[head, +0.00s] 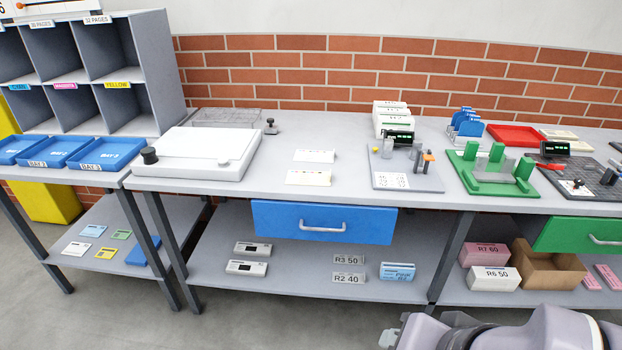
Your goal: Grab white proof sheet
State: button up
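Two white sheets lie flat on the grey bench top, one behind the other. The rear white sheet (316,156) has faint marks along its lower edge. The front white sheet (308,178) has small coloured marks near its front edge. I cannot read a label saying which is the proof sheet. Part of my arm shows at the bottom right edge, in front of the bench and well away from both sheets. Its grey end (390,339) is cut off by the frame, so the fingers cannot be made out. Nothing is seen held.
A white board device (208,153) with a black knob stands left of the sheets. A grey fixture plate (407,180) and a green jig (494,175) stand to their right. A blue drawer (322,222) is shut below. The bench around the sheets is clear.

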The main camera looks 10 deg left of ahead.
aim_at(305, 156)
jog(key=i+u, duration=0.15)
jog(key=i, duration=0.3)
jog(key=i+l+u, duration=0.15)
jog(key=i, duration=0.3)
jog(key=i+l+u, duration=0.15)
jog(key=i, duration=0.3)
jog(key=i+l+u, duration=0.15)
jog(key=i, duration=0.3)
